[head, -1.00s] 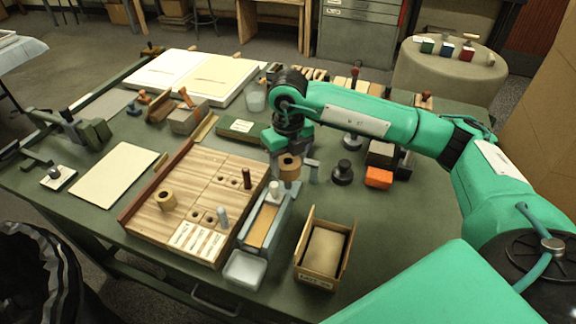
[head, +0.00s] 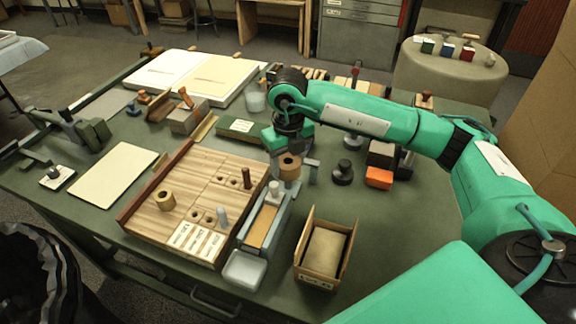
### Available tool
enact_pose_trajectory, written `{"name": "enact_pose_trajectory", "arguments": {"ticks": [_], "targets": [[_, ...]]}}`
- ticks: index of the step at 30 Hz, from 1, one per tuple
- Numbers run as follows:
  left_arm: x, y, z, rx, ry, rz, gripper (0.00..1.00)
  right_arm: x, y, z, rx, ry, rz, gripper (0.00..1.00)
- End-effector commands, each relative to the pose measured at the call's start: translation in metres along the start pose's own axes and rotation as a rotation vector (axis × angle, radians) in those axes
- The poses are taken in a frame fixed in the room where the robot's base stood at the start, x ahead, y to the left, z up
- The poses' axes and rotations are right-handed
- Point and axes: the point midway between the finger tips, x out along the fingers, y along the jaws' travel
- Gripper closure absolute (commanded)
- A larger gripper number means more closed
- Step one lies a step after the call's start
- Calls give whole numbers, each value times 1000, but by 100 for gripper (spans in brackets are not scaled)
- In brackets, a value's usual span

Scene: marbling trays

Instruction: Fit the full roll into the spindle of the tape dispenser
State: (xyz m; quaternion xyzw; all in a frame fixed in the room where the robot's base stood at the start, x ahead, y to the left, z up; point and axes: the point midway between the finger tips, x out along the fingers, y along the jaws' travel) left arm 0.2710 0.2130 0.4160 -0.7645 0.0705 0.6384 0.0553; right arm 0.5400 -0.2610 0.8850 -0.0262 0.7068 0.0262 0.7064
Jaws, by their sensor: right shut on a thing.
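My right gripper (head: 293,160) is shut on a brown roll (head: 289,169) with a dark hole in its top. It holds the roll upright over the far end of the blue-grey tape dispenser (head: 283,224). A white spindle (head: 274,188) stands at that end of the dispenser, just in front of and left of the roll. The roll is apart from the spindle in the picture; its exact height above is hard to tell. My left gripper is out of view.
A white tray (head: 244,270) sits at the dispenser's near end. An open cardboard box (head: 322,255) stands to its right. A black knobbed weight (head: 343,173) and an orange block (head: 378,178) lie right of the gripper. The table right of the cardboard box is clear.

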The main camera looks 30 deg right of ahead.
Motion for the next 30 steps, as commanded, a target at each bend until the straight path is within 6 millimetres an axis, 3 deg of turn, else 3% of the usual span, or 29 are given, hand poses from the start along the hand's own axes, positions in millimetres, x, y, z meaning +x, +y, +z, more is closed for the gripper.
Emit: {"name": "enact_pose_trajectory", "arguments": {"ticks": [30], "targets": [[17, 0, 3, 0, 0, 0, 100, 22, 0, 0, 0, 0, 0, 70]]}}
